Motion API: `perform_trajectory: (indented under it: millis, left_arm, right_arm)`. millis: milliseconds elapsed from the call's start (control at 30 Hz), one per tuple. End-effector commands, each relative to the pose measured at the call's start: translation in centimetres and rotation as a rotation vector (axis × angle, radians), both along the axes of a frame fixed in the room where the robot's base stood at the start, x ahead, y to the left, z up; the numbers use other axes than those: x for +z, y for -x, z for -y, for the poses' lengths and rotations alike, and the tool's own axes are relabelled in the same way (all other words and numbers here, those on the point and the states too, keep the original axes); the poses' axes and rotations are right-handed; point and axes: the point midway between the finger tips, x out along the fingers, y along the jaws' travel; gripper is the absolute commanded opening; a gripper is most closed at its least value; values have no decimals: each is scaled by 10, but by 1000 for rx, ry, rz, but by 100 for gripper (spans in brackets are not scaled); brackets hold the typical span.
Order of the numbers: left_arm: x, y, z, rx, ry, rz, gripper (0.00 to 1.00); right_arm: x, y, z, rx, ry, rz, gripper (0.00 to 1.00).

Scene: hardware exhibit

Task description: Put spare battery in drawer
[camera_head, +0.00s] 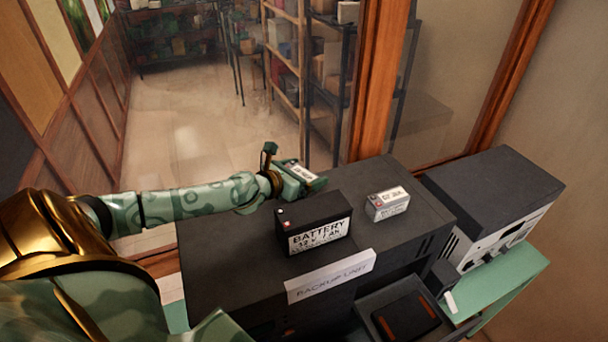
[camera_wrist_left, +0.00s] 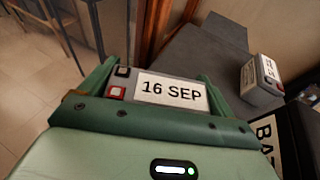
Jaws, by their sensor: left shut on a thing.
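My left gripper (camera_head: 298,178) is shut on a small grey battery with a white label (camera_head: 304,172), above the back left of the dark backup unit. In the left wrist view the battery (camera_wrist_left: 170,91) sits between the green fingers, with "16 SEP" on its label and a red and a black terminal. A similar small grey battery (camera_head: 388,204) stands on the unit to the right. A larger black battery (camera_head: 313,224) marked "12 V" stands between them. An open drawer (camera_head: 364,312) at the lower right holds a dark piece with orange strips. My right gripper is not in view.
The backup unit (camera_head: 225,250) has a paper "BACKUP UNIT" sign (camera_head: 330,277) at its front edge. A grey device (camera_head: 490,190) stands on a green surface (camera_head: 505,285) at the right. A wooden post (camera_head: 379,80) rises behind the unit. Its left top is clear.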

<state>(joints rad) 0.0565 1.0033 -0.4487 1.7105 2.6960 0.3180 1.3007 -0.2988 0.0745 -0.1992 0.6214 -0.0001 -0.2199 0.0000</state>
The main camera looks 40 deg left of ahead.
Motion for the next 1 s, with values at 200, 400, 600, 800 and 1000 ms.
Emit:
perform_trajectory:
  millis: [200, 400, 600, 800, 1000]
  left_arm:
    - [-9, -1, -1, 0, -3, 6, 46]
    - [-10, -1, -1, 0, -3, 5, 46]
    - [-13, -1, -1, 0, -2, 2, 100]
    - [-9, -1, -1, 0, -2, 3, 100]
    - [-5, 25, -3, -1, -5, -2, 100]
  right_arm:
    - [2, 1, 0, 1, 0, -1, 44]
    - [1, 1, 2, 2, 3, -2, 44]
    - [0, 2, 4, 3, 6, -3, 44]
    - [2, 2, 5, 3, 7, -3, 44]
    - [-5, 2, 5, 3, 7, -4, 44]
